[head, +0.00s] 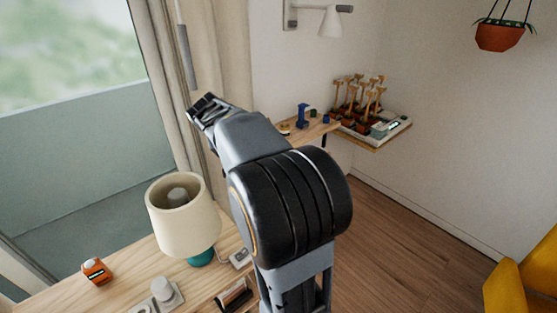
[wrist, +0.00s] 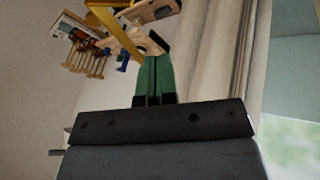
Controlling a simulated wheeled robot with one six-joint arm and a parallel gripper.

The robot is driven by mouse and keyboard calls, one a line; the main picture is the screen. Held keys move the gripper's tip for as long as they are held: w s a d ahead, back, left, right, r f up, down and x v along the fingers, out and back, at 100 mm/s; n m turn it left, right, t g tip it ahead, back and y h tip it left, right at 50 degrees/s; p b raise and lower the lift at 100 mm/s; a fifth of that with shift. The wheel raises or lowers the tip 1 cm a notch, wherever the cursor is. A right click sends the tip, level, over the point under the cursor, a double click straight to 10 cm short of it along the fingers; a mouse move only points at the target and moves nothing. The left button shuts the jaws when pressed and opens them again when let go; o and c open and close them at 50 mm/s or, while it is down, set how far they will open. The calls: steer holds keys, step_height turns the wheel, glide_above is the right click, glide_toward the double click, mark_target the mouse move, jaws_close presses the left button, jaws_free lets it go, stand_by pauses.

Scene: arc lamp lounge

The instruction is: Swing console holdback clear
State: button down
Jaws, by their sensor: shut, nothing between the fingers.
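My gripper (head: 203,108) is raised in front of the pale curtain (head: 200,60) in the head view. In the wrist view its green fingers (wrist: 154,78) are together, with nothing between them. A thin yellow bar (wrist: 112,27), bent at one end, crosses the top of the wrist view just beyond the fingertips. It may be the holdback, but I cannot tell; nor can I tell whether the fingers touch it. No holdback is clearly seen in the head view, where my arm hides part of the curtain and the wall beside it.
A cream lamp (head: 184,218) and an orange device (head: 96,270) stand on the wooden top below my arm. A shelf with small blue items (head: 303,115) and a tray of wooden-handled tools (head: 372,130) lie beyond. A wall lamp (head: 330,22) is above.

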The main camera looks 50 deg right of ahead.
steer(key=d+f+m+p, duration=0.1)
steer(key=d+f, duration=0.4)
steer(key=d, duration=0.3)
steer(key=d+f+g+h+p, duration=0.1)
steer(key=d+f, duration=0.3)
steer(key=d, duration=0.5)
steer(key=shift+w+f+m+h+p, duration=0.2)
steer(key=shift+f+m+h+p, duration=0.1)
steer(key=shift+f+m, duration=0.1)
steer(key=shift+s+d, duration=0.1)
